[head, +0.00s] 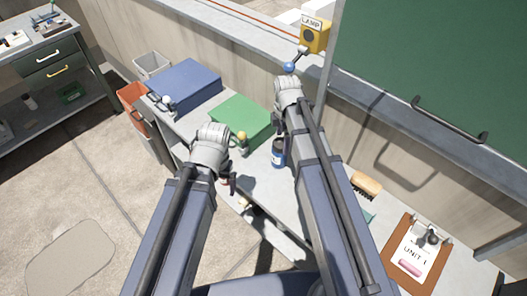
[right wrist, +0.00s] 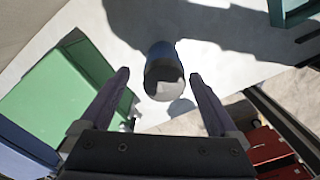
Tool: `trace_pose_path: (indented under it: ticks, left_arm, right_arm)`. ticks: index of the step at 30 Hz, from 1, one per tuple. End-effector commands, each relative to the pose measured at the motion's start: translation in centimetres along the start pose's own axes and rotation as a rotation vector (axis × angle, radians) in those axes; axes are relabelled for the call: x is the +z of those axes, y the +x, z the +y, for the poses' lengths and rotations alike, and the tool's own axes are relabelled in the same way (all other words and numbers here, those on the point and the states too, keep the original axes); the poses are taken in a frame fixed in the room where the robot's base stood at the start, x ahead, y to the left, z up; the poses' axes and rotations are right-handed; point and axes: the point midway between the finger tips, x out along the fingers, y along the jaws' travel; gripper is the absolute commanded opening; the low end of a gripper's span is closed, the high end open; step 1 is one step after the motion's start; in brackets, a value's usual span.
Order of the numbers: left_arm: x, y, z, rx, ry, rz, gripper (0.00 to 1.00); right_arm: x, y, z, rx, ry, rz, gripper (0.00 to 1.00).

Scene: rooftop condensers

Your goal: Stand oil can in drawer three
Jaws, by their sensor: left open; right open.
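A small blue can with a pale label (head: 278,154), possibly the oil can, stands on the bench beside the green case. In the right wrist view the blue can (right wrist: 164,72) is ahead of and between the fingertips of my open right gripper (right wrist: 160,78); no finger is seen touching it. In the head view my right gripper (head: 278,113) is above the can, its fingers partly hidden. My left gripper (head: 231,184) is open over the bench's front edge, in front of the green case. Dark green drawers (head: 36,67) with pale and yellow handles show in the left cabinet; no number is readable.
The green case (head: 240,120) and blue case (head: 183,86) lie on the bench. A yellow lamp box (head: 314,36) stands behind, near a blue-knobbed lever (head: 289,67). A brush (head: 367,186) and clipboard (head: 417,254) lie to the right. Open floor (head: 125,165) separates bench and cabinet.

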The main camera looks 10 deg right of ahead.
Motion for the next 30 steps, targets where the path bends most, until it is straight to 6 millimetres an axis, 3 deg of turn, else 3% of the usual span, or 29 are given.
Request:
trace_pose_path:
  ticks: [5,15,23,30]
  left_arm:
    - [0.0,0.2,0.0,0.0,0.001,0.0,1.0]
    - [-0.2,2.8,0.3,0.0,0.0,0.0,1.0]
    - [-0.2,3.1,0.3,0.0,0.0,0.0,1.0]
    - [-0.3,5.7,0.6,0.0,0.0,0.0,1.0]
  right_arm:
    - [0.0,0.2,0.0,0.0,0.001,0.0,1.0]
    - [0.0,2.8,-0.1,0.0,0.0,0.0,1.0]
    - [-0.1,3.1,-0.1,0.0,0.0,0.0,1.0]
    - [-0.3,5.7,-0.6,0.0,0.0,0.0,1.0]
